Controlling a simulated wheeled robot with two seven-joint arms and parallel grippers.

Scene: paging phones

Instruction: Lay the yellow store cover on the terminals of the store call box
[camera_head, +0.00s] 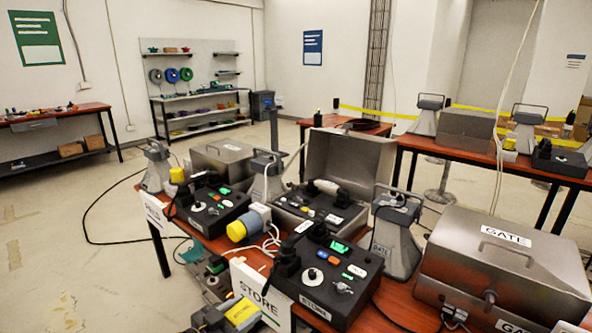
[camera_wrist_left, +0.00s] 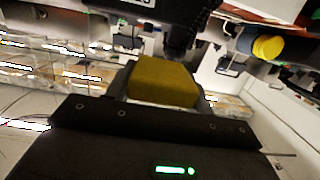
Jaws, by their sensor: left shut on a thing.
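The store call box (camera_head: 325,275) is a black box with coloured buttons, near the middle of the table's front edge; a white STORE sign (camera_head: 258,293) stands before it. My left gripper (camera_head: 232,315) is low at the bottom of the head view, left of the sign and apart from the box. It is shut on the yellow store cover (camera_head: 243,312), which shows as a plain block between the fingers in the left wrist view (camera_wrist_left: 163,82). I cannot make out the box's terminals clearly. My right gripper is not in view.
A blue-grey plug with a yellow end (camera_head: 237,231) and white cables lies behind the sign. A second black call box (camera_head: 210,205) stands to the left. An open metal case (camera_head: 345,158) stands behind, a grey horn (camera_head: 395,240) and a closed GATE case (camera_head: 505,265) to the right.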

